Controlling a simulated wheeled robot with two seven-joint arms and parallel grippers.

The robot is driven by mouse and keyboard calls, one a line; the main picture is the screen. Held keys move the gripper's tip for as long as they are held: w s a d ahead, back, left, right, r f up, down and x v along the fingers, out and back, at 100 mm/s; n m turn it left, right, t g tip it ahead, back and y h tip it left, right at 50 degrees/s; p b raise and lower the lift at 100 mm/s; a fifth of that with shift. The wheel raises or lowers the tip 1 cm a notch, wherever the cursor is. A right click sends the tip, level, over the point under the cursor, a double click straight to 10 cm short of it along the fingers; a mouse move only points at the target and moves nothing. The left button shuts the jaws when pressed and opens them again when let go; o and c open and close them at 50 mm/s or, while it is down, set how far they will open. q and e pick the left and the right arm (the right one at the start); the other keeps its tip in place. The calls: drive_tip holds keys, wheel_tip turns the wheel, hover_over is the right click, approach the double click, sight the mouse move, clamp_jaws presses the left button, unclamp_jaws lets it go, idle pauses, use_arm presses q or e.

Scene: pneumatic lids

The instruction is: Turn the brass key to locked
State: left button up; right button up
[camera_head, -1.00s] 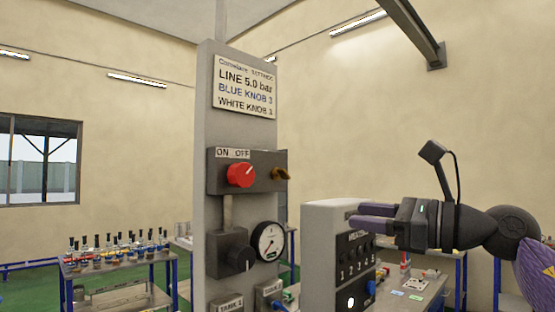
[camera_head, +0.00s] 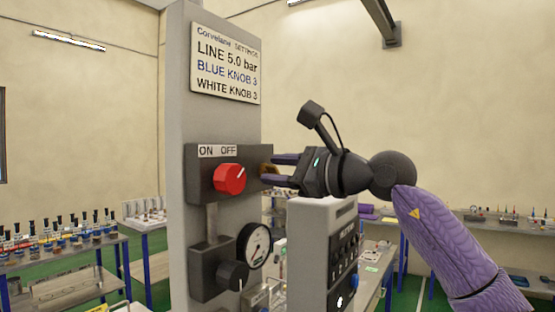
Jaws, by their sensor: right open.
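The brass key (camera_head: 267,170) sticks out of the right side of the grey switch box, beside the red ON/OFF knob (camera_head: 229,179). My right gripper (camera_head: 282,169) points left at the key, its two purple fingers apart, one above and one below it. The fingers partly hide the key, and I cannot tell whether they touch it. The key's lock marking cannot be seen. My left gripper is not in view.
The grey column (camera_head: 188,120) carries a settings sign (camera_head: 225,65), a gauge (camera_head: 256,244) and a black knob (camera_head: 232,275). A grey box with a dark panel (camera_head: 342,262) stands below my right gripper. Benches with bottles (camera_head: 60,240) stand at the left.

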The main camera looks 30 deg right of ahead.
drive_tip(key=shift+w, duration=0.1)
clamp_jaws()
idle(0.4)
drive_tip(key=m+p, duration=0.2)
drive_tip(key=m, duration=0.7)
drive_tip(key=shift+w+d+r, duration=0.1)
drive_tip(key=shift+d+m+p, duration=0.15)
drive_tip(key=shift+m+p, duration=0.6)
drive_tip(key=shift+m, duration=3.75)
